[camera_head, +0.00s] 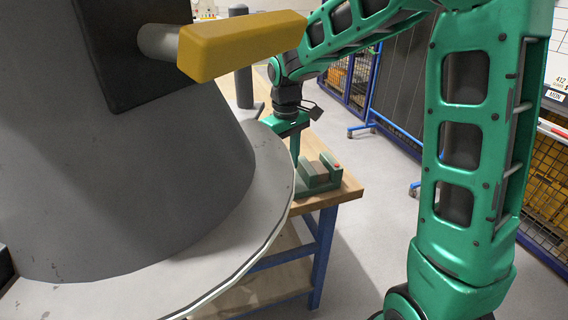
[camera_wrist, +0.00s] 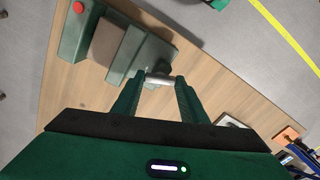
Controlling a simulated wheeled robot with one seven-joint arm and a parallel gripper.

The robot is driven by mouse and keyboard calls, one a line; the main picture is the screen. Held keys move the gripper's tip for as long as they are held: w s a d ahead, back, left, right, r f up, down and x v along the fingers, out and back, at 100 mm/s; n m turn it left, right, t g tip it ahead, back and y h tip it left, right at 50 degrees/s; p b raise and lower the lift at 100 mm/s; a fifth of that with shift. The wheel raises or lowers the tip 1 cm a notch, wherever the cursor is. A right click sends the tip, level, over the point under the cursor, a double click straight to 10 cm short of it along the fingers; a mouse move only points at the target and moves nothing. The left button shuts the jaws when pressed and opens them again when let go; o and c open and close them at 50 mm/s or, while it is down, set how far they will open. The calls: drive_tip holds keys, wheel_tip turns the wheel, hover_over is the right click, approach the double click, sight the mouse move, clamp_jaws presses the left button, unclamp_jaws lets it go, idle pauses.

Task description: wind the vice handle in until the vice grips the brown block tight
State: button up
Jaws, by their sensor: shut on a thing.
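The green vice (camera_head: 334,177) sits on the wooden bench near its right end, and in the wrist view (camera_wrist: 76,36) it is at the upper left. The brown block (camera_wrist: 108,42) lies between its fixed jaw and its moving jaw (camera_wrist: 141,58); it also shows small in the head view (camera_head: 317,170). I cannot tell whether both jaws press on it. My gripper (camera_wrist: 160,83) is shut on the pale metal vice handle (camera_wrist: 158,78), beside the moving jaw. In the head view my gripper (camera_head: 294,150) points down at the vice, and the handle is hidden.
A large grey machine with a round pale base (camera_head: 265,215) and a yellow bar (camera_head: 240,45) fills the left of the head view. A red button (camera_wrist: 78,7) tops the vice's far end. Bare bench top (camera_wrist: 215,95) lies right of the vice.

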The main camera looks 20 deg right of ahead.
drive_tip(key=m, duration=0.6)
drive_tip(key=shift+m, duration=0.3)
drive_tip(key=shift+w, duration=0.1)
idle(0.3)
drive_tip(key=o, duration=1)
drive_tip(key=shift+o, duration=0.2)
wheel_tip(320, 180, up, 11)
drive_tip(key=shift+f, duration=0.15)
